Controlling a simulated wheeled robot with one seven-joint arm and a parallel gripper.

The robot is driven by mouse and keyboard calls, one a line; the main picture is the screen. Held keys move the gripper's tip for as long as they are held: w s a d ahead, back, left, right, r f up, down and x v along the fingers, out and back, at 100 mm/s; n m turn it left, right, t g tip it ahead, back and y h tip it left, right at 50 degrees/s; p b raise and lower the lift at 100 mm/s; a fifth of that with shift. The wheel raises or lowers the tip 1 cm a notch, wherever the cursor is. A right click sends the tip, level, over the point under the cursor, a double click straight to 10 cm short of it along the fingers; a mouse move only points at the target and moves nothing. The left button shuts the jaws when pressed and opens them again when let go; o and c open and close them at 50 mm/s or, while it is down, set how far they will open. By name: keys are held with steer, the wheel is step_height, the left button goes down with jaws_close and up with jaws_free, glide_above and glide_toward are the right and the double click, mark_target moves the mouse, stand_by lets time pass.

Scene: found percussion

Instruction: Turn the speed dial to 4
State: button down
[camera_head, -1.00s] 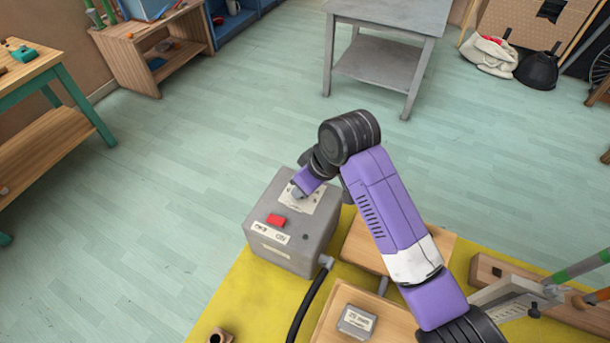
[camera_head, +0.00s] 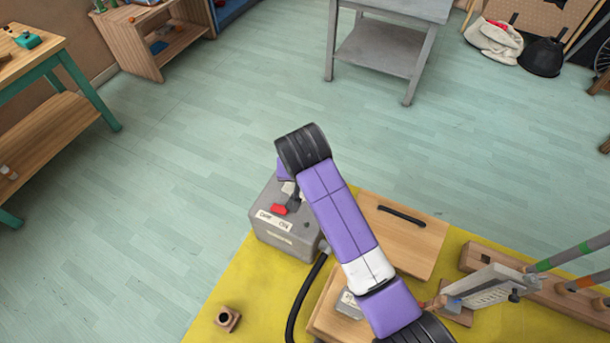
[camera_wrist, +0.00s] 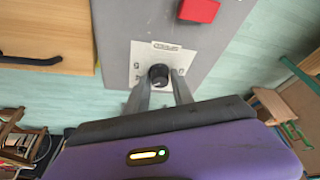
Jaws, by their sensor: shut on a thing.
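The speed dial (camera_wrist: 158,75) is a small black knob on a pale plate (camera_wrist: 148,52) with printed marks around it. The plate is fixed to a grey control box (camera_head: 290,240). My gripper (camera_wrist: 160,84) has a finger on each side of the knob and is shut on it. I cannot read which mark the dial points to. In the head view my arm hides the dial and most of the plate.
A red button (camera_head: 279,210) is on the same box, and it also shows in the wrist view (camera_wrist: 199,10). A black cable (camera_head: 300,300) runs from the box across the yellow mat (camera_head: 250,290). A wooden board with a black handle (camera_head: 400,215) lies right of the box.

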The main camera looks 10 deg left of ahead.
steer(key=shift+m, duration=0.5)
steer(key=c, duration=1.1)
jaws_free()
steer(key=b+v, duration=0.1)
steer(key=v, duration=0.6)
steer(key=shift+a+r, duration=0.15)
steer(key=shift+r, duration=0.25)
steer(key=shift+s, duration=0.1)
